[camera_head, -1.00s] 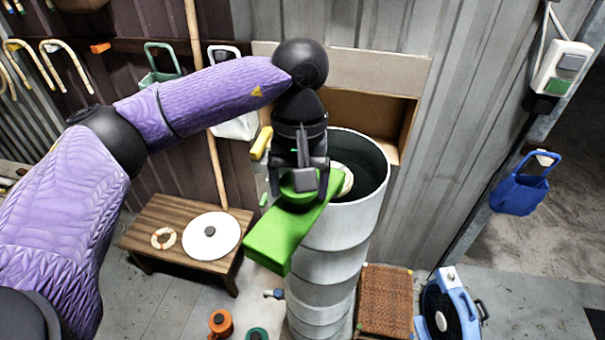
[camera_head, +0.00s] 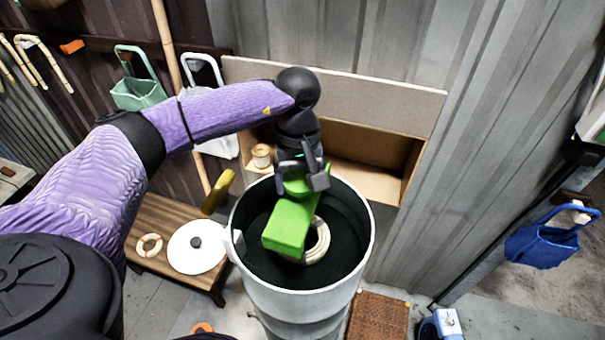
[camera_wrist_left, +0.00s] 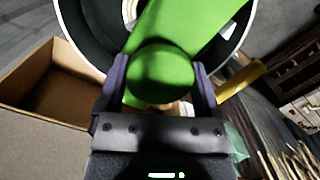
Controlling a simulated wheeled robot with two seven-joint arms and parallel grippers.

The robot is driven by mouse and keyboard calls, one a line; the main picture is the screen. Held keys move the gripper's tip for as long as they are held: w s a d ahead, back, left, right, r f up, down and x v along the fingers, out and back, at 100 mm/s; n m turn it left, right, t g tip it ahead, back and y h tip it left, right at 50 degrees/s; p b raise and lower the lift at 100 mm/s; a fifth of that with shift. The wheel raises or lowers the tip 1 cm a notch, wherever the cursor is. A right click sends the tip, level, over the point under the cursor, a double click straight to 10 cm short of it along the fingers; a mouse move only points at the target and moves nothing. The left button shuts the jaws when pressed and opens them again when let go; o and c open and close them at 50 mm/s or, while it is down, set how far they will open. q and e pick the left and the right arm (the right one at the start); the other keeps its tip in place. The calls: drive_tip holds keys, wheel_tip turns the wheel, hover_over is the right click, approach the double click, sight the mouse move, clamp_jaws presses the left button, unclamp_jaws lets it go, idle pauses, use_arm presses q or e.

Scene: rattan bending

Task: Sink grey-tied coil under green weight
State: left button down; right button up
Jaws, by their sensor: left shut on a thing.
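My left gripper (camera_head: 303,182) is shut on the round knob of the green weight (camera_head: 290,226). It holds the weight over the open mouth of the tall pale grey drum (camera_head: 240,268). A pale coil (camera_head: 320,243) shows inside the drum, just right of the weight, which hides part of it. I cannot make out its tie or whether the weight touches it. In the left wrist view the knob (camera_wrist_left: 160,75) sits between the fingers, with the green block reaching over the drum rim. My right gripper is out of view.
A wooden bench (camera_head: 205,280) at left bears a white disc lid (camera_head: 193,246) and a small banded ring (camera_head: 149,246). An open cardboard box (camera_head: 385,180) stands behind the drum. A yellow handle (camera_head: 218,192) is near the drum's left rim. A blue basket (camera_head: 545,243) hangs at right.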

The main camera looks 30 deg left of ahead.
use_arm(q)
wheel_tip(320, 180, down, 11)
drive_tip(key=b, duration=0.9)
drive_tip(key=shift+w+r+b, duration=0.1)
drive_tip(key=shift+r+b, duration=0.1)
drive_tip(key=shift+b, duration=0.1)
drive_tip(key=shift+f, duration=0.1)
drive_tip(key=shift+f+b, duration=3.3)
drive_tip(key=shift+f, duration=0.2)
drive_tip(key=shift+r, duration=0.1)
unclamp_jaws()
